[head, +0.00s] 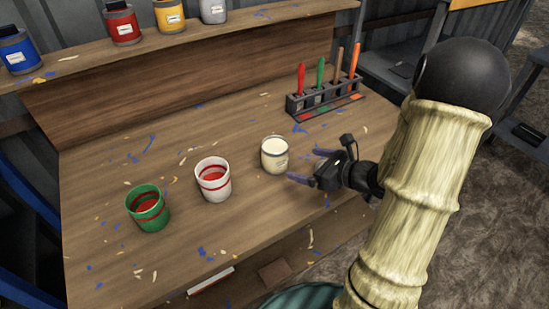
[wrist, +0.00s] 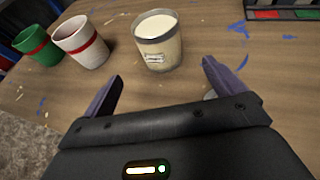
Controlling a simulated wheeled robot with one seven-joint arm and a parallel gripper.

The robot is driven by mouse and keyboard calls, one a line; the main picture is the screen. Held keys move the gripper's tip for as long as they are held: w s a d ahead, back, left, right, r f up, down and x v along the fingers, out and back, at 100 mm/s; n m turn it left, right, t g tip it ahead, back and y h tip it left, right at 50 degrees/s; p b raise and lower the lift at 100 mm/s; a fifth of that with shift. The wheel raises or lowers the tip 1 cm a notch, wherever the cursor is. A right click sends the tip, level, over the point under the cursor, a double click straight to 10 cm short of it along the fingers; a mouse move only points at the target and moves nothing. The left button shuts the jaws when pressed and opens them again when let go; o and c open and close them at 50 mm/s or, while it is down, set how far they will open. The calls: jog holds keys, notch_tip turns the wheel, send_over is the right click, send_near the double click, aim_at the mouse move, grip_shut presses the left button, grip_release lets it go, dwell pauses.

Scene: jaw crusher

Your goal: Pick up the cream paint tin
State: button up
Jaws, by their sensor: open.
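The cream paint tin (head: 275,155) stands upright on the wooden bench, the rightmost of three tins in a row. It is open at the top and filled with pale cream paint. In the wrist view the cream tin (wrist: 160,42) stands ahead of the fingers, a little apart from them, with a small label on its side. My gripper (head: 305,166) is just right of the tin, low over the bench. Its two purple fingers (wrist: 162,88) are spread wide with nothing between them.
A white tin with a red band (head: 213,180) and a green tin with a red band (head: 148,208) stand to the left. A rack (head: 325,100) of coloured-handled tools stands behind right. A back shelf (head: 80,62) holds several tins. Paint flecks dot the bench.

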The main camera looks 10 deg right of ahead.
aim_at(285, 159)
jog(key=x, duration=0.7)
jog(key=shift+w+a+f, duration=0.1)
jog(key=shift+w+a, duration=0.1)
jog(key=shift+a, duration=0.1)
jog(key=x, duration=0.5)
jog(key=shift+w+f, duration=0.1)
jog(key=shift+w, duration=0.05)
jog(key=shift+c, duration=0.4)
jog(key=c, duration=1.4)
jog(key=shift+o, duration=0.2)
notch_tip(285, 159, up, 10)
jog(key=p, duration=0.1)
